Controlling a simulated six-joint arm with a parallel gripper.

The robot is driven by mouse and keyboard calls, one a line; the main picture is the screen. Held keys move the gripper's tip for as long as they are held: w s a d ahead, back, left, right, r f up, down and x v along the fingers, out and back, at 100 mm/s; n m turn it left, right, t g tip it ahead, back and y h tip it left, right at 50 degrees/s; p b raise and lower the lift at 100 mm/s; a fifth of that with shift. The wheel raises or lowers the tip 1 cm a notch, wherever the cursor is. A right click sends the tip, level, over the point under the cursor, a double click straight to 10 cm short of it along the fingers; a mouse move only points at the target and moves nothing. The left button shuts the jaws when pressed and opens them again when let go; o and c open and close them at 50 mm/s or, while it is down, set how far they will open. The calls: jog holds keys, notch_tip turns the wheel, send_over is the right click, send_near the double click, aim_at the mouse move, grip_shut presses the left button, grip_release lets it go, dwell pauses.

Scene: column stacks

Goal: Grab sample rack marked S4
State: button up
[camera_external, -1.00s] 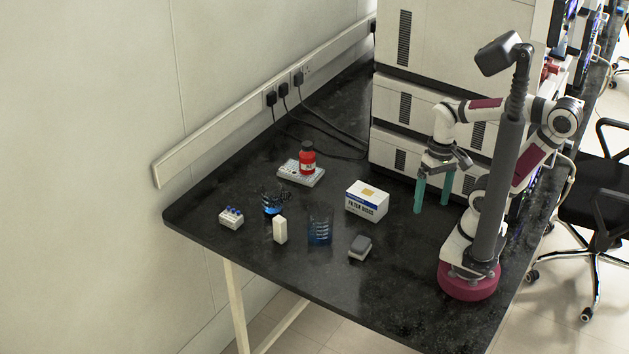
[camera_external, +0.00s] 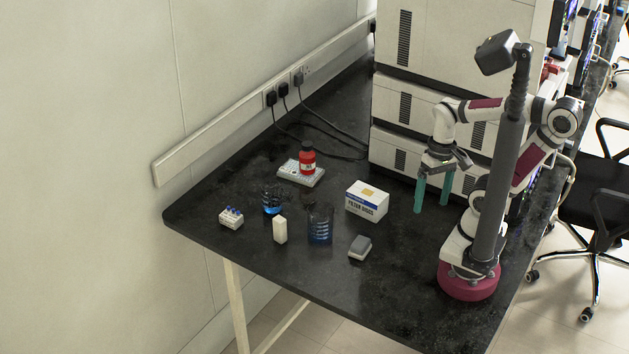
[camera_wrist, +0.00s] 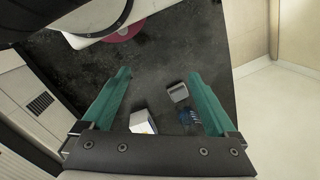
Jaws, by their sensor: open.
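A small white rack with blue-capped tubes (camera_external: 231,221) stands near the left end of the black bench in the external view. A flat, light grey rack-like block (camera_external: 301,174) lies farther back, with a red bottle (camera_external: 307,160) on top of it. I cannot read an S4 mark on either. My gripper (camera_external: 432,203) hangs fingers-down above the right part of the bench, far right of both. Its green fingers are apart and empty, as the wrist view (camera_wrist: 158,76) also shows. Neither rack can be made out in the wrist view.
A filter discs box (camera_external: 367,201), two glass beakers (camera_external: 319,228) (camera_external: 272,205), a white upright block (camera_external: 280,230) and a grey block (camera_external: 360,247) stand between my gripper and the small rack. White stacked instruments (camera_external: 400,150) rise behind. The bench's front strip is clear.

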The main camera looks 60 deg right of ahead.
jog(key=w+d+n+h, duration=0.5)
jog(key=w+d+n, duration=0.1)
jog(key=w+n, duration=0.1)
jog(key=n+t, duration=1.2)
jog(key=n, duration=2.2)
send_over(229, 212)
jog(key=s+a, duration=0.2)
jog(key=s, duration=0.6)
jog(key=s+a, duration=0.2)
jog(key=s, duration=0.7)
notch_tip(229, 212, down, 12)
jog(key=shift+n, duration=0.3)
jog(key=x, duration=1.6)
jog(key=shift+a+f, duration=0.15)
jog(key=shift+a, duration=0.2)
grip_shut()
